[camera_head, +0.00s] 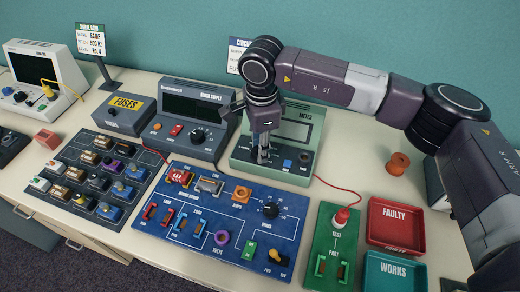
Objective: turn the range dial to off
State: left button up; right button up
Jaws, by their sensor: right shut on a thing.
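The green meter (300,178) stands at the back of the table, with its label, a blue square and a dark knob on its sloped face. My right gripper (262,156) points down at the left part of this face, shut on what appears to be the range dial. The fingers hide the dial, so its pointer and the position it is set to cannot be read. My left gripper is not in view.
A power supply (190,139) stands left of the meter. A blue circuit board (203,246) lies in front, with a green test board (318,277) to its right. A red cable (334,186) runs from the meter to a red plug (341,216). Red (390,232) and teal (391,277) trays sit under my right arm.

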dwell(0.3)
jog(key=o, duration=1.2)
jog(key=shift+c, duration=0.2)
notch_tip(320, 180, up, 12)
jog(key=shift+s, duration=0.3)
jog(key=shift+d, duration=0.1)
